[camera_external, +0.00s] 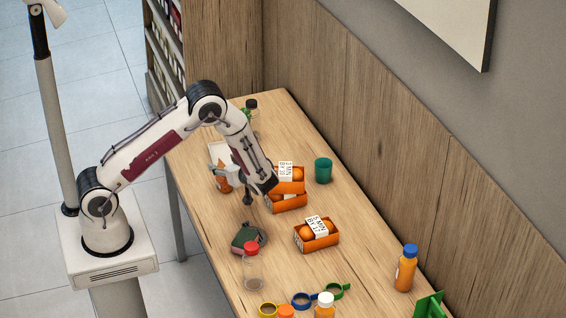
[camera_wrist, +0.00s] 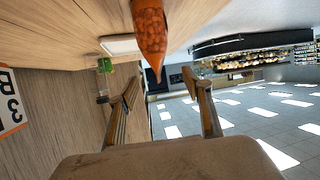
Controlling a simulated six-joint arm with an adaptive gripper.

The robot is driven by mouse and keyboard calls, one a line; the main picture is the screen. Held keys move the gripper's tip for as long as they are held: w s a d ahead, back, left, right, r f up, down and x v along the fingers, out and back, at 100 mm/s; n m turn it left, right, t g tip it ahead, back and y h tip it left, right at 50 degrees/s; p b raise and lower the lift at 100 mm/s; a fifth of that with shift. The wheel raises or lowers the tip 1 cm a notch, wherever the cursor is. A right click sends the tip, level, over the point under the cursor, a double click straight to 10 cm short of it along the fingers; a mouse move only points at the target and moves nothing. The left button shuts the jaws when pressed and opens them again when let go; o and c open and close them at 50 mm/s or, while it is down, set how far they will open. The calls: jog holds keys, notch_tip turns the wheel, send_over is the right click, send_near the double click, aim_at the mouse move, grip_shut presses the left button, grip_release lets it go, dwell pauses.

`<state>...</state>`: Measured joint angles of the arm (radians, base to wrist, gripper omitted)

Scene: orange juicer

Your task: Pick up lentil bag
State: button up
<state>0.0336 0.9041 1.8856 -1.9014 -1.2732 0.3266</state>
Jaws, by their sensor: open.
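The lentil bag (camera_wrist: 150,28) is an orange, pointed bag at the top middle of the wrist view. In the external view, an orange shape that looks like the same bag (camera_external: 224,184) shows at the left side of the table, partly covered by my arm. My gripper (camera_wrist: 160,84) is open, with its two fingers spread apart and nothing between them. The bag is ahead of the fingertips, and a gap seems to remain. In the external view my gripper (camera_external: 244,192) is low over the table beside the bag, partly hidden by my wrist.
Orange crates (camera_external: 317,236) of fruit and a green cup (camera_external: 323,170) stand to the right. A white tray (camera_wrist: 119,45) and a green-topped bottle (camera_wrist: 104,66) are near the bag. A red-capped bottle (camera_external: 252,270) and a dark green box (camera_external: 246,238) stand nearer the front.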

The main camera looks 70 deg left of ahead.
aim_at(223, 177)
jog(key=shift+f, duration=1.2)
jog(key=shift+f, duration=0.75)
jog(key=shift+s+a+f, duration=0.1)
jog(key=shift+a+f, duration=0.3)
jog(key=shift+f, duration=0.25)
jog(key=shift+s+a+f, duration=0.1)
jog(key=shift+a+f, duration=0.25)
jog(key=shift+f, duration=0.3)
jog(key=shift+a+f, duration=0.3)
jog(key=shift+a, duration=0.35)
jog(key=shift+c, duration=0.4)
jog(key=c, duration=1.2)
